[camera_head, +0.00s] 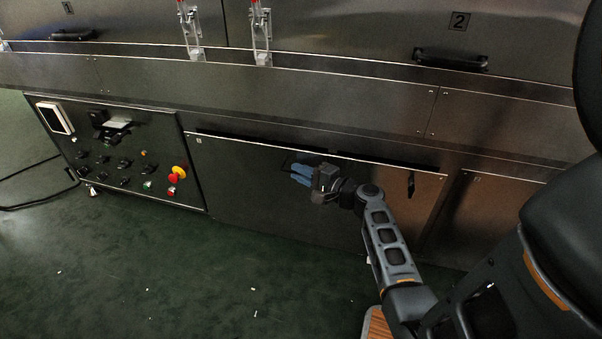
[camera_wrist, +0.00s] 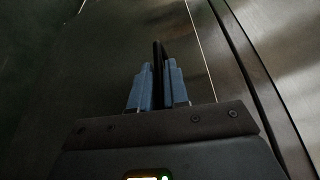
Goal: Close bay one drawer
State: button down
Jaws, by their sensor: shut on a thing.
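The bay one drawer has a wide dark metal front (camera_head: 240,185) below the long ledge, right of the control panel. A dark gap runs along its top edge; how far the front stands out is hard to tell. My gripper (camera_head: 296,173) reaches the upper middle of this front from the right. In the wrist view, the blue fingers (camera_wrist: 160,72) are shut on a thin black handle (camera_wrist: 157,48). The handle's tip shows between and beyond them; the rest is hidden. The drawer front (camera_wrist: 105,45) fills much of that view.
A control panel (camera_head: 112,150) with knobs and a red-yellow stop button (camera_head: 177,174) is left of the drawer. A black latch (camera_head: 411,184) is near its right end. Another panel (camera_head: 480,215) adjoins on the right. The green floor (camera_head: 180,280) in front is mostly clear.

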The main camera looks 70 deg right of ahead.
aim_at(313, 166)
jog(key=shift+d, duration=0.1)
dwell(0.3)
jog(key=d+b, duration=0.1)
jog(key=d, duration=0.3)
jog(key=shift+w+f+b, duration=0.1)
jog(key=shift+w+b, duration=0.05)
jog(key=shift+b, duration=0.2)
jog(key=c, duration=1.2)
grip_release()
jog(key=p+v, duration=0.1)
jog(key=v, duration=0.6)
jog(key=shift+s+p, duration=0.4)
jog(key=shift+s, duration=0.05)
